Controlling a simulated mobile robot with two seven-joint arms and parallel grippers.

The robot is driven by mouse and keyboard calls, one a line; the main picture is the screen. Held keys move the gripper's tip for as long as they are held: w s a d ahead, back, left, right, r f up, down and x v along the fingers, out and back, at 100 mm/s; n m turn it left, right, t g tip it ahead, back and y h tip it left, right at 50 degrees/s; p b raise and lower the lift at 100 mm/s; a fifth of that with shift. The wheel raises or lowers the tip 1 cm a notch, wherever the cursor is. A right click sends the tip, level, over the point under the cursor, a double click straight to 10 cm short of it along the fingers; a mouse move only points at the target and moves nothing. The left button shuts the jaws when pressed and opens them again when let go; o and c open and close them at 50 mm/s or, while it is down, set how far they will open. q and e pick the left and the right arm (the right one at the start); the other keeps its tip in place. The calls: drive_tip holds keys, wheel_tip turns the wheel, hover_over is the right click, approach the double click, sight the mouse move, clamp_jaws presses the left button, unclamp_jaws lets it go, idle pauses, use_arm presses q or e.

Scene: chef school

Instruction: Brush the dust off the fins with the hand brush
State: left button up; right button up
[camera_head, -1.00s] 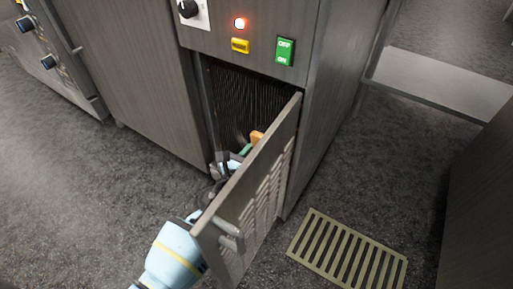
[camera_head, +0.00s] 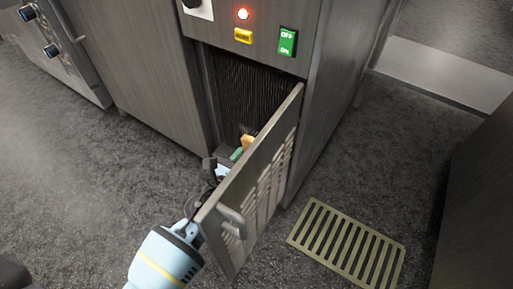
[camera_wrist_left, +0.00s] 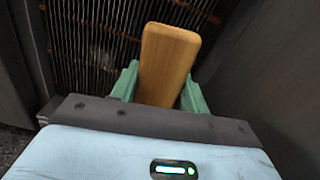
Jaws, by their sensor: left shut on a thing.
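The hand brush (camera_wrist_left: 167,62) shows its tan wooden back in the left wrist view, between the green fingers of my left gripper (camera_wrist_left: 158,88), which is shut on it. In the head view the brush (camera_head: 247,141) and my left gripper (camera_head: 236,154) are partly hidden behind the open vented door. The dark upright fins (camera_head: 252,95) fill the opening of the metal cabinet. In the left wrist view the fins (camera_wrist_left: 88,40) show grey patches and brownish streaks, and the brush is in front of them. Its bristles are hidden. My right gripper is not in view.
The vented door (camera_head: 262,172) stands open to the right of my left arm, close to it. A slatted grate (camera_head: 346,243) lies on the floor.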

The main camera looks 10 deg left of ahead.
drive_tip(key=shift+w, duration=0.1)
use_arm(q)
drive_tip(key=v, duration=0.3)
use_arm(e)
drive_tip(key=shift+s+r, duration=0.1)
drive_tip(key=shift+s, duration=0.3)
use_arm(q)
drive_tip(key=shift+s, duration=0.1)
